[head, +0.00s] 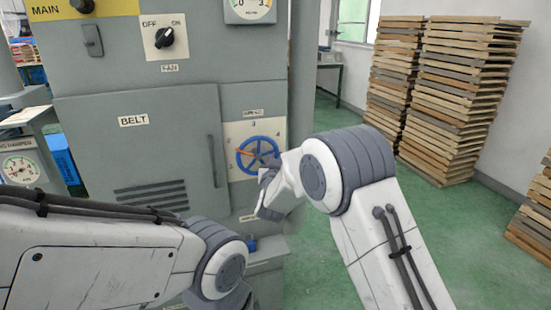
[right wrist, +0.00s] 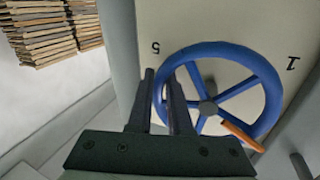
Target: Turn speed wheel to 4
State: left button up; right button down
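The blue speed wheel (head: 258,157) is on a cream dial plate on the grey machine. Its orange spoke (head: 246,153) points left and slightly up, well left of the printed 3 and 4. In the right wrist view the wheel (right wrist: 252,75) stands near, with the orange spoke (right wrist: 241,135) at lower right and digits 5 and 1 visible. My right gripper (head: 270,178) is at the wheel's lower right; in the wrist view its two fingers (right wrist: 161,76) are apart, one either side of the rim. Contact cannot be told. My left arm crosses the lower left; its gripper is not visible.
The belt door (head: 140,150) with a vertical handle (head: 213,160) is left of the wheel. The fan switch (head: 164,38) and a gauge (head: 250,9) are above. Stacks of wooden trays (head: 455,100) stand at the right, with clear green floor (head: 350,115) between.

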aim_at(246, 171)
jog(key=shift+f, duration=0.1)
